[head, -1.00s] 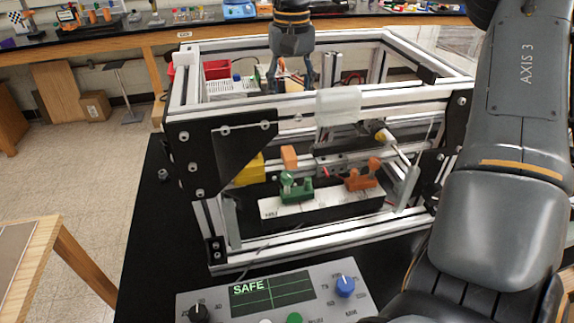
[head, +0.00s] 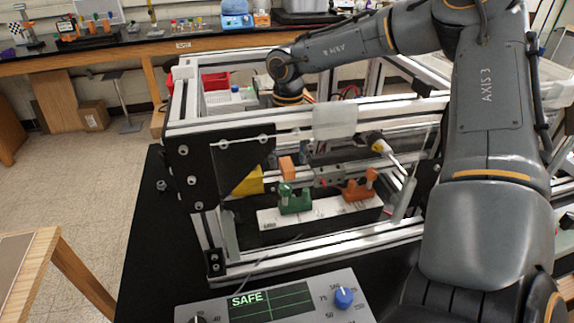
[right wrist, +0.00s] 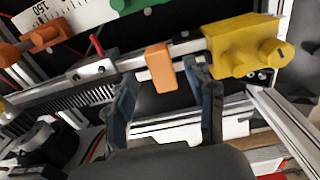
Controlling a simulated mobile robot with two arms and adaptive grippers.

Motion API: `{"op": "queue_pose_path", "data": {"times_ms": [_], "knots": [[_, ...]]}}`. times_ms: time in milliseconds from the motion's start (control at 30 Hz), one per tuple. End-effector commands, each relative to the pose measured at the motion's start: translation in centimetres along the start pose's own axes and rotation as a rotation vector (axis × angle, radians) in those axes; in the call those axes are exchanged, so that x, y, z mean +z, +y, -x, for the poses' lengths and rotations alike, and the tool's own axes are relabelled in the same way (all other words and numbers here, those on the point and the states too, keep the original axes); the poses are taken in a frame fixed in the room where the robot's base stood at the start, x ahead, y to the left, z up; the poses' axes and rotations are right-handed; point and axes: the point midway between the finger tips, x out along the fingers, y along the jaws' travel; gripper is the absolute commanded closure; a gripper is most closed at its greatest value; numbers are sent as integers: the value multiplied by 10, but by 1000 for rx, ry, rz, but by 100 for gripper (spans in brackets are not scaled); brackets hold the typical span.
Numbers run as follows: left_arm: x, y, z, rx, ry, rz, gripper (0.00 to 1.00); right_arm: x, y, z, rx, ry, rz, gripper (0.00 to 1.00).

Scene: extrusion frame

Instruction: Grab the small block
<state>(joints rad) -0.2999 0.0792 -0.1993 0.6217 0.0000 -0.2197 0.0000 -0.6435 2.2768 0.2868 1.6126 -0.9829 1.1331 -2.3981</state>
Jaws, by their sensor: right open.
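The small block is orange and stands upright inside the extrusion frame. In the head view the small block (head: 287,167) shows above a green clamp (head: 294,201). In the right wrist view the small block (right wrist: 159,68) lies ahead of my right gripper (right wrist: 160,76), between the lines of its two blue-grey fingers. The gripper is open, and I see no clear contact with the block. In the head view my right gripper is hidden behind the frame's top rail. My left gripper is not in view.
The extrusion frame (head: 390,109) surrounds the block with rails. A yellow part (right wrist: 240,48) sits close right of the block in the wrist view. A toothed rack (right wrist: 85,93) and an orange clamp (right wrist: 40,38) lie left. The control box (head: 275,300) reads SAFE.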

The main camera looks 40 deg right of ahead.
Motion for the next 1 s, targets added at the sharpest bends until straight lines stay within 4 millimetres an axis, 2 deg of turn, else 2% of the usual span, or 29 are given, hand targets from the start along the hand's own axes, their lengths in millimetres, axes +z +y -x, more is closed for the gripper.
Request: {"op": "queue_pose_path", "data": {"times_ms": [100, 200, 400, 467, 633, 667, 1000], "knots": [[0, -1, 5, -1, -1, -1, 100, 0, 0, -14, 1, -2, 0, 45], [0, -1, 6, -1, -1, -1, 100, 0, 0, -20, 0, 0, 0, 45], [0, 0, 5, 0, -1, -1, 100, 0, 0, -21, 0, 1, 0, 45], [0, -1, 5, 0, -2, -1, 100, 0, 0, -21, 0, 1, 0, 55], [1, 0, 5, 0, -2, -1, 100, 0, 0, -21, 0, 1, 0, 90], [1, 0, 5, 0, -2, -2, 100, 0, 0, -21, 0, 1, 0, 94], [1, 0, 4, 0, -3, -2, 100, 0, 0, -17, -1, 2, 0, 94]]}}
